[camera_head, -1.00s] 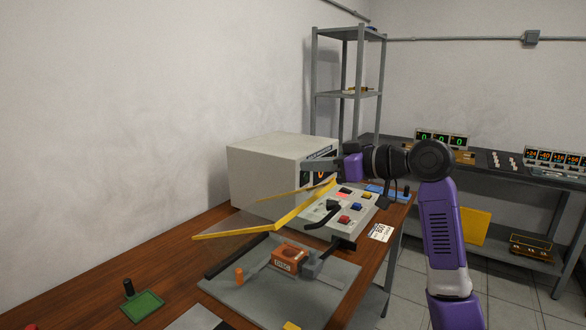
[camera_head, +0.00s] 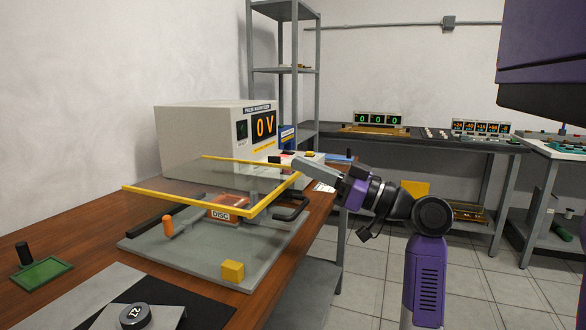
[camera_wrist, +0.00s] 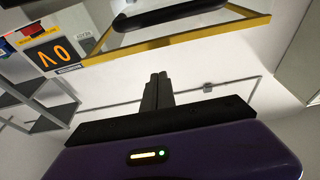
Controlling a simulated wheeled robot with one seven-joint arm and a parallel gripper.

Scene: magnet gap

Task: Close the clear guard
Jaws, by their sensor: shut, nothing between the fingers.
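The clear guard (camera_head: 190,172) is a transparent panel with a yellow frame, held above the grey base plate (camera_head: 270,260), with a gap beneath it. Its black handle (camera_head: 294,208) is at the right edge. An orange disc block (camera_head: 229,204) sits under the panel. In the wrist view, the guard's yellow frame (camera_wrist: 190,38) and the handle (camera_wrist: 170,15) cross the top. My gripper (camera_head: 283,160) is shut and empty near the guard's far right corner. Its fingers show together in the wrist view (camera_wrist: 158,78), apart from the frame in that picture; contact cannot be told in the head view.
The pulse magnetiser box (camera_head: 215,132), reading 0 V, stands behind the guard. An orange peg (camera_head: 168,227) and a yellow block (camera_head: 233,271) are on the plate. A green pad (camera_head: 42,272) lies at the left. Open floor lies to the right of the bench.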

